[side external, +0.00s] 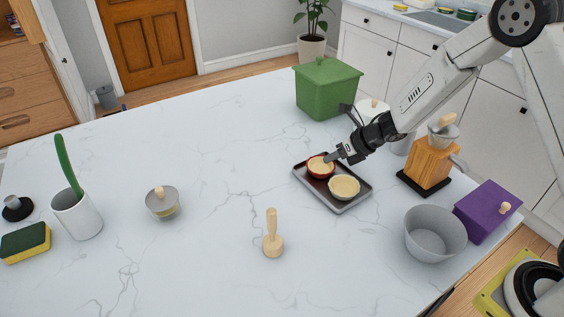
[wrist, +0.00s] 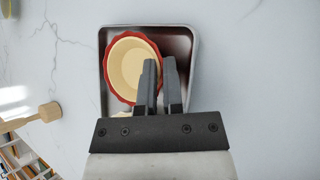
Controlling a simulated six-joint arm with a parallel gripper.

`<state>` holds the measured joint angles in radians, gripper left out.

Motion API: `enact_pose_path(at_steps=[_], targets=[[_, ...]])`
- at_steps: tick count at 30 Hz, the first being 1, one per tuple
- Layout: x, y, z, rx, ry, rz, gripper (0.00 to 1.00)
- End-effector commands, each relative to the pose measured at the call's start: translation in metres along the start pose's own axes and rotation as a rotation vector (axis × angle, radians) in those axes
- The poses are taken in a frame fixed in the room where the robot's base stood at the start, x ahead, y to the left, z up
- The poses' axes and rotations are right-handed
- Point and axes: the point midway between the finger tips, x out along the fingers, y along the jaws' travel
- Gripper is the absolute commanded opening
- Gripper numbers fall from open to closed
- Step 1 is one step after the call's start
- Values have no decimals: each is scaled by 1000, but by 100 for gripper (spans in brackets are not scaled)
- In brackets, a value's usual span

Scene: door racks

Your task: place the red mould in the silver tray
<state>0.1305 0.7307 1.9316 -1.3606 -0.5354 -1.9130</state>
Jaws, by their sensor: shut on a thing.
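The red mould (side external: 320,167) has a pale cream inside and a fluted red rim; it also shows in the wrist view (wrist: 128,66). It is at the far end of the silver tray (side external: 318,188), within or just above it. I cannot tell whether its base touches the tray floor. My gripper (side external: 333,157) is shut on the mould's rim, with the fingers (wrist: 160,84) at its right side in the wrist view. A second, cream-filled mould (side external: 344,187) sits in the near half of the tray. The gripper hides most of that half in the wrist view.
A green lidded box (side external: 326,88) stands behind the tray. A wooden block stand (side external: 428,165), a grey bowl (side external: 435,234) and a purple box (side external: 487,212) are to the right. A wooden masher (side external: 273,236) stands in front.

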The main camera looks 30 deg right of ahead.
Motion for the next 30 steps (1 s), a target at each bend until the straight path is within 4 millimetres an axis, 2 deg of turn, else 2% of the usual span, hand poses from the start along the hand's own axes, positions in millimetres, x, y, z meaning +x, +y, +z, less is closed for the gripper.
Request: enact_pose_path(at_steps=[5,6,7,20,26,30], targets=[[2,-1,-1,-1,-1,1,0],[2,-1,-2,-1,0,0,18],[2,-1,-2,-1,0,0,23],[0,0,0,0,0,0,23],[-11,0,1,-1,-1,0,23],[-26,0,1,0,-2,-1,23]])
